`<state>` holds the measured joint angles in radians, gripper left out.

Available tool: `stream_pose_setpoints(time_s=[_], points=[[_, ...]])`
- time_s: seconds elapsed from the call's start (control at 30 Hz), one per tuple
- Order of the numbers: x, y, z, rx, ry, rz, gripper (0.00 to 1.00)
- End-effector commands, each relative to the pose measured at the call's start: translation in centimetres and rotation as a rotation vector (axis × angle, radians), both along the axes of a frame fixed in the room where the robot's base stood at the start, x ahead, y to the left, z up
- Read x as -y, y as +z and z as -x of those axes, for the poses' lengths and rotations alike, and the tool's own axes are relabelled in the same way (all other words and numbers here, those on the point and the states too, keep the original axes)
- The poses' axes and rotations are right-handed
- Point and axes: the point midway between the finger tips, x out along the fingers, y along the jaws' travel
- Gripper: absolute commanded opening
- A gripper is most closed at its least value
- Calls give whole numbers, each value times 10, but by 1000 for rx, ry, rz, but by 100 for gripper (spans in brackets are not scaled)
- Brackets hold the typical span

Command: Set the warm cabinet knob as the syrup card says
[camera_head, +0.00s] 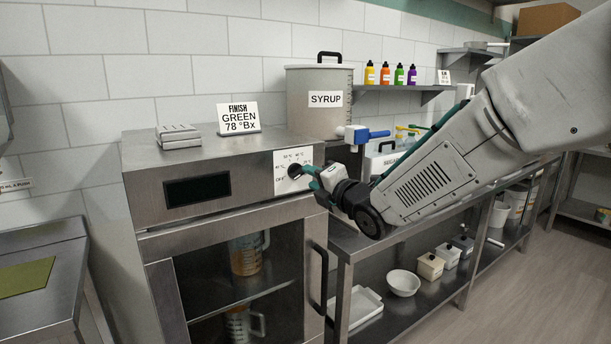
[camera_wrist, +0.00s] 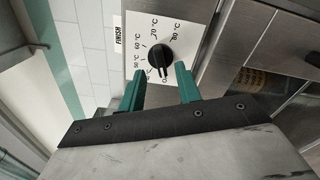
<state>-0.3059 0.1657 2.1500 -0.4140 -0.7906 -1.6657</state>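The warm cabinet (camera_head: 222,208) is a steel box with a dark display and a glass door. Its black knob (camera_head: 295,171) sits on a white dial plate at the upper right; the wrist view shows the knob (camera_wrist: 160,56) too. Temperature marks including 60, 70 and 80 °C ring it; a pale line on the knob points towards the bottom of the wrist view. A white card (camera_head: 239,117) on top reads "FINISH GREEN 78 °Bx". My gripper (camera_wrist: 160,68) is open, with teal fingertips apart on either side of the knob's lower part; I cannot tell if they touch it.
A pot labelled SYRUP (camera_head: 319,103) stands behind the cabinet top. Coloured bottles (camera_head: 385,75) and a small card (camera_head: 444,77) are on the wall shelf. The cabinet's door handle (camera_head: 319,280) sticks out below my gripper. A steel bench (camera_head: 375,262) stands at right.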

Motion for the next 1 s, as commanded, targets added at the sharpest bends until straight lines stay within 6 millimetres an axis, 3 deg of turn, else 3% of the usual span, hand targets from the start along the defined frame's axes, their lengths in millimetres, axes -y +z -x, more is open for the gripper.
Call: stream_pose_setpoints(time_s=[0.23,0.6,0.73,1.0], points=[[-19,0,-28,-1,0,0,34],[-22,0,-33,-2,-2,-1,34],[-22,0,-33,-2,-2,-1,0],[-22,0,-33,-7,-2,-8,0]])
